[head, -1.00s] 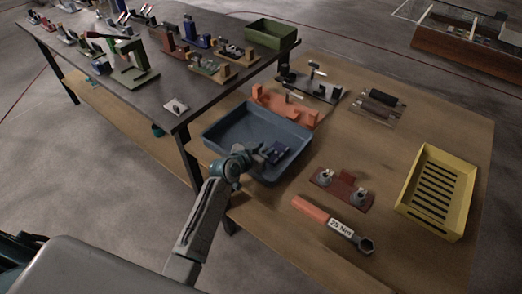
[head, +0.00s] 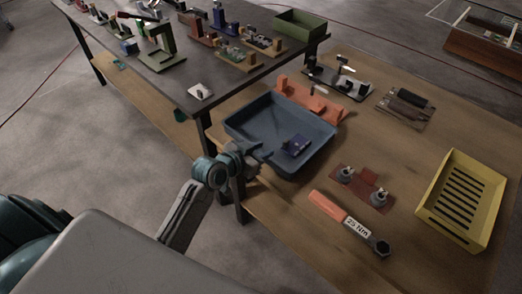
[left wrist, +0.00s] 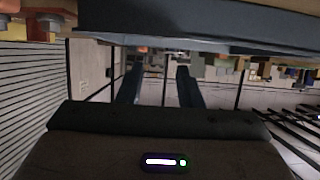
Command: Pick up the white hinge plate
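A small white plate (head: 200,91) with a raised dark bit on it, which looks like the white hinge plate, lies at the near corner of the dark table (head: 225,84). My left gripper (head: 258,152) is at the left front rim of the blue-grey tray (head: 240,122), well below and right of the plate in the head view. In the left wrist view its two fingers (left wrist: 160,82) stand apart with nothing between them. The plate cannot be made out in that view. My right gripper is not in view.
A dark blue part (head: 296,145) lies in the tray. An orange fixture (head: 310,103), a red-brown base (head: 362,185), a torque wrench (head: 350,223) and a yellow slotted bin (head: 462,200) are on the wooden table. Several fixtures stand farther back on the dark table.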

